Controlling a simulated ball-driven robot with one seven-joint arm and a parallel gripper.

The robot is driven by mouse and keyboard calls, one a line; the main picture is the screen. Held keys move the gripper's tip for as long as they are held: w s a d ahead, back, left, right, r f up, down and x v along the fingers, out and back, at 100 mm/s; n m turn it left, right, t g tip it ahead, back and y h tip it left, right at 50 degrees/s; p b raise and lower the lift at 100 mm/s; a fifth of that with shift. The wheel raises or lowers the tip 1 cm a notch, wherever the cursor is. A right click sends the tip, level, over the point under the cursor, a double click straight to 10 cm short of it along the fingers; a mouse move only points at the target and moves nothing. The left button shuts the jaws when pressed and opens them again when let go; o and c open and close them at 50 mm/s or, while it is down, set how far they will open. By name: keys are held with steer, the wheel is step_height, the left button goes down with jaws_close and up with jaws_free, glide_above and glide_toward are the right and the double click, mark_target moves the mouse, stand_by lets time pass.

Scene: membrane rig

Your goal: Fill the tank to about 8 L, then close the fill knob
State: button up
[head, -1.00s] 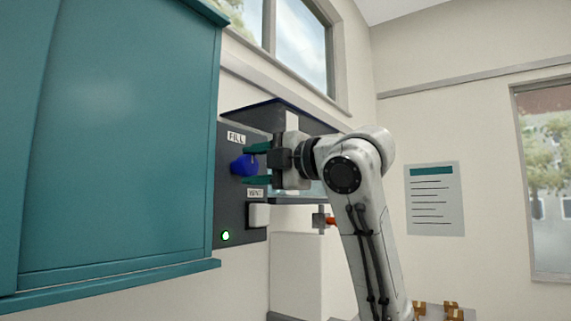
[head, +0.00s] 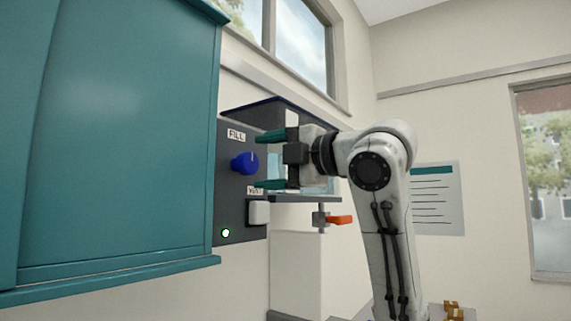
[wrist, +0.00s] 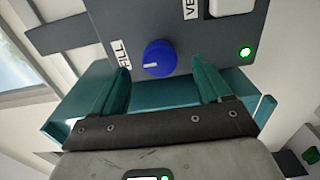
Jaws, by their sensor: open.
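The blue fill knob (head: 244,163) sits on the dark panel (head: 228,200) below the FILL label (head: 236,135). It also shows in the wrist view (wrist: 158,58), beyond and between my fingertips, with a pale mark on its face. My gripper (head: 268,161) is open and empty, just right of the knob and apart from it; its green fingers also show in the wrist view (wrist: 160,78). The tank (head: 322,186) is behind my gripper and mostly hidden by it. I cannot read its water level.
A white vent switch (head: 258,213) and a lit green lamp (head: 225,233) are lower on the panel. An orange-handled valve (head: 340,220) hangs below the tank. A large teal cabinet (head: 120,150) stands close at left. A poster (head: 440,200) is on the right wall.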

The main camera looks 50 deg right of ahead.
steer(key=s, duration=0.5)
steer(key=shift+d, duration=0.1)
stand_by(0.7)
